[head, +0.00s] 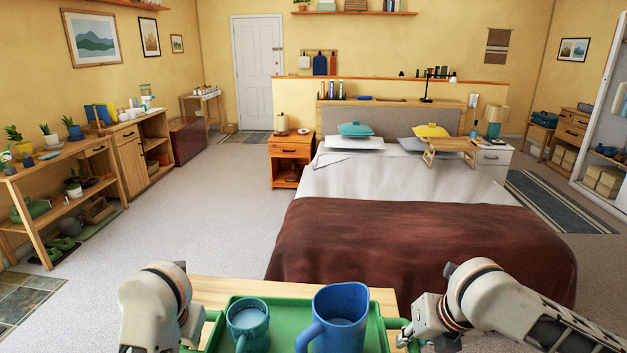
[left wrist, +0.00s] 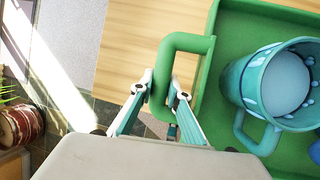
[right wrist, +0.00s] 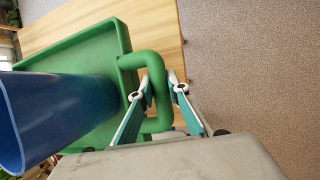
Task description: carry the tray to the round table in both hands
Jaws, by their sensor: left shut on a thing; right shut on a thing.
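The green tray (head: 284,303) is low in the head view, over a light wooden surface. A teal mug (head: 247,318) and a taller blue jug (head: 341,305) stand on it. My left gripper (left wrist: 160,92) is shut on the tray's left handle (left wrist: 183,42). My right gripper (right wrist: 158,92) is shut on the tray's right handle (right wrist: 140,60); it also shows in the head view (head: 402,330). The left fingertips are mostly hidden behind my arm in the head view. I cannot tell whether the tray touches the wood beneath. No round table can be made out.
A bed with a brown blanket (head: 420,245) stands ahead, beyond the wooden surface (head: 215,288). A wooden nightstand (head: 291,152) is left of the bed. Shelves with plants (head: 75,172) line the left wall. The carpet (head: 190,215) between shelves and bed is clear.

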